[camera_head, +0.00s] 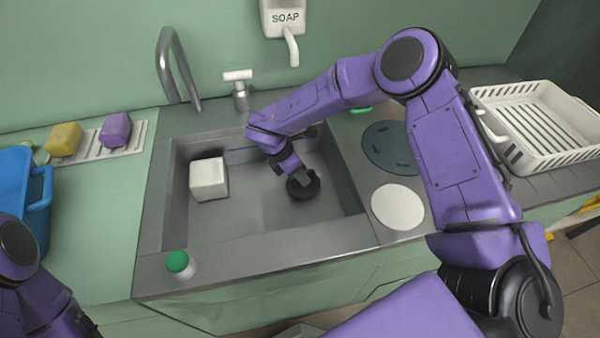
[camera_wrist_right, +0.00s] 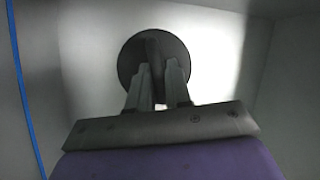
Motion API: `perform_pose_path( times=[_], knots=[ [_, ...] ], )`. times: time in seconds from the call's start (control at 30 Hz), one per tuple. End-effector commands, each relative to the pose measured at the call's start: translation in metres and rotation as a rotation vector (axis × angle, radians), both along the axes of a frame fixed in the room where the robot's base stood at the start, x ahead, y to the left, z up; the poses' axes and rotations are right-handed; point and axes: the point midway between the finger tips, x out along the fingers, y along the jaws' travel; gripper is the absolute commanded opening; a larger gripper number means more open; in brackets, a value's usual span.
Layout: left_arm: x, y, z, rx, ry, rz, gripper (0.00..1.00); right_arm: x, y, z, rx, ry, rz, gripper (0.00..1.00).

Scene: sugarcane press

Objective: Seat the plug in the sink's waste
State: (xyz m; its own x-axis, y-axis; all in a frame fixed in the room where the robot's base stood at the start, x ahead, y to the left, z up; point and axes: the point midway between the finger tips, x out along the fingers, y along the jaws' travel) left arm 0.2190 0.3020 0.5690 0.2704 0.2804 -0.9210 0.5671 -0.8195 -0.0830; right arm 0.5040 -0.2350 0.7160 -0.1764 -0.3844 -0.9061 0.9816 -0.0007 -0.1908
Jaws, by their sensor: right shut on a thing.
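The plug, a black round disc (camera_head: 304,190), is in the right part of the grey sink basin (camera_head: 240,215), low near its floor. In the right wrist view the plug (camera_wrist_right: 132,62) is seen from above, with an upright grip across its middle. My right gripper (camera_head: 298,178) points down into the basin and is shut on that grip; its fingers (camera_wrist_right: 158,85) stand on either side of it. The waste opening is not visible; the plug and gripper may hide it. I cannot tell whether the plug touches the floor. My left gripper is out of view.
A white block (camera_head: 209,178) stands in the basin's left part. A blue line (camera_wrist_right: 22,85) runs along the basin wall. A tap (camera_head: 172,65), a lever (camera_head: 239,88) and a soap dispenser (camera_head: 285,18) are behind. A green-topped piece (camera_head: 177,262) stands on the front rim.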

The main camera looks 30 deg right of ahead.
Motion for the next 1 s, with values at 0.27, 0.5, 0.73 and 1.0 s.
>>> perform_pose_path(
  times=[0.27,0.5,0.73,1.0],
  knots=[
    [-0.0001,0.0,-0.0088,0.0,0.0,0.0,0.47,0.0002,0.0001,-0.0104,0.001,0.0,-0.001,0.0],
    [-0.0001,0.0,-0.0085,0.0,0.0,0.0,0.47,0.0001,0.0001,-0.01,0.001,0.0,0.0,0.0],
    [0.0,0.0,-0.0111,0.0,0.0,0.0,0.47,0.0001,0.0001,-0.0127,0.001,0.0,0.0,0.0],
    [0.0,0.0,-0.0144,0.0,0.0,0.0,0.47,0.0001,0.0002,-0.0159,0.001,0.0,0.0,0.0]
  ],
)
